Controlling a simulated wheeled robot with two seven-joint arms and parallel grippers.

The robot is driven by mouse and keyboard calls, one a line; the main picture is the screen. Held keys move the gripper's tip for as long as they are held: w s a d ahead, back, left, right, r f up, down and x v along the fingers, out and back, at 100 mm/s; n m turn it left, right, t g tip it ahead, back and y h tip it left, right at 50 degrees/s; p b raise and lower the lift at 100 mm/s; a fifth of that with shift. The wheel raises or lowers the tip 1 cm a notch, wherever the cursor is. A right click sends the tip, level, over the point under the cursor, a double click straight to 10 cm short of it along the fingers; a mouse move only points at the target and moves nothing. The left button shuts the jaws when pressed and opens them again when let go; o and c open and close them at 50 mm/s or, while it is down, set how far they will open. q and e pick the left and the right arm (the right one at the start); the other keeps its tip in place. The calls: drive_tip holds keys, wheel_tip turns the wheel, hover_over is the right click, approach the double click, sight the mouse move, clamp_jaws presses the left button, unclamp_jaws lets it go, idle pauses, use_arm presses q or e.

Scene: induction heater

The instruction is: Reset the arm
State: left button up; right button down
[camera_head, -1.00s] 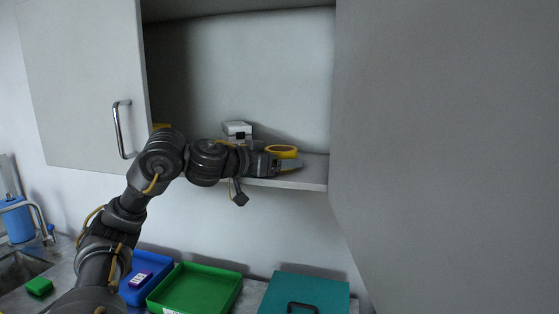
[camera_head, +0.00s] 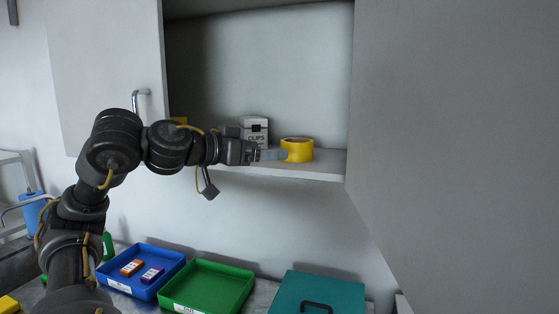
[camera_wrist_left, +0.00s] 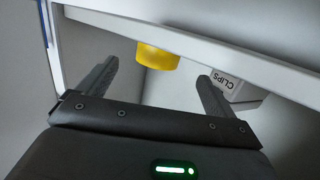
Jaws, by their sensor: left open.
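My left arm reaches in from the left in the head view, and its gripper (camera_head: 272,155) is at the front edge of the cabinet shelf (camera_head: 325,166). In the left wrist view the gripper (camera_wrist_left: 155,80) is open with nothing between its fingers. A yellow tape roll (camera_head: 297,149) sits on the shelf just right of the fingertips; it also shows beyond the fingers in the left wrist view (camera_wrist_left: 157,57). Whether a fingertip touches the roll cannot be told. My right gripper is not in view.
A white CLIPS box (camera_head: 255,130) stands on the shelf behind the gripper. The open cabinet doors (camera_head: 105,65) flank the shelf. Below are a blue tray (camera_head: 128,287) with small boxes, an empty green tray (camera_head: 208,288) and a teal case (camera_head: 340,292).

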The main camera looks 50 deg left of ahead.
use_arm(q)
drive_tip(key=shift+s+a+r, duration=0.1)
drive_tip(key=shift+s+r, duration=0.05)
drive_tip(key=shift+s, duration=0.75)
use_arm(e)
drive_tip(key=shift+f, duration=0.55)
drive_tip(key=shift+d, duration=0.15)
